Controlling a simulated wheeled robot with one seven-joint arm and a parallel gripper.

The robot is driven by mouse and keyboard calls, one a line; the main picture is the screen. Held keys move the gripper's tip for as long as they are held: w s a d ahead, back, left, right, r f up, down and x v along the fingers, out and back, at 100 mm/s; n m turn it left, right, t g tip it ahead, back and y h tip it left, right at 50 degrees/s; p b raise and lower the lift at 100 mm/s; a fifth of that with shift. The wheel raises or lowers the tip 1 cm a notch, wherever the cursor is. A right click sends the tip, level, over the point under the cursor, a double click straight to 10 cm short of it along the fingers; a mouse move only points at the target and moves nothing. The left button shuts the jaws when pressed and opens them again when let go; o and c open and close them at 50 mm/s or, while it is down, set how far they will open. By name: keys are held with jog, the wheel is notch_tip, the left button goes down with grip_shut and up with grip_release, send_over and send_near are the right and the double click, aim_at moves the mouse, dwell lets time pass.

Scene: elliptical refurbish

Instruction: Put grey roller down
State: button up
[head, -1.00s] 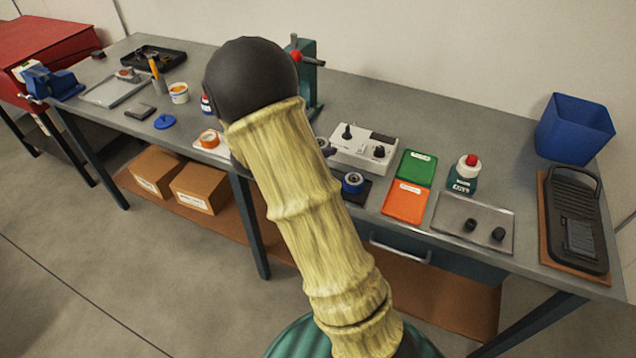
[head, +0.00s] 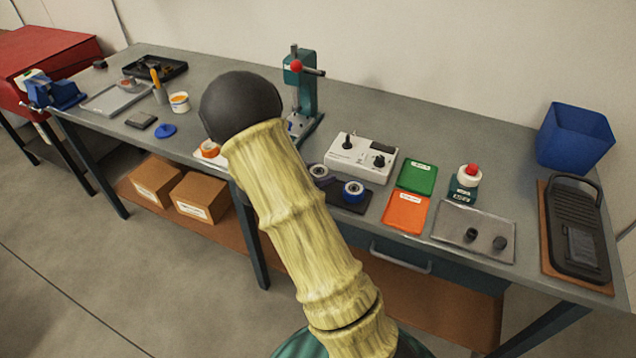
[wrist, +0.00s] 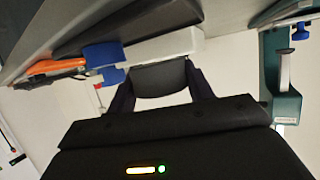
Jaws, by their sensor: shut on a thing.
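My gripper (wrist: 161,88) shows in the wrist view with its two dark fingers on either side of a dark grey piece, which looks like the grey roller (wrist: 160,77). It is shut on that piece. In the head view my arm hides the gripper and the held roller, so its height over the bench is unclear.
A blue-rimmed roller (head: 353,191) sits on a dark base beside a white control box (head: 350,158). A green press (head: 306,88) stands behind my arm.

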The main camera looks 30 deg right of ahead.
jog(key=shift+f, duration=1.8)
jog(key=shift+f, duration=0.2)
jog(key=o, duration=1)
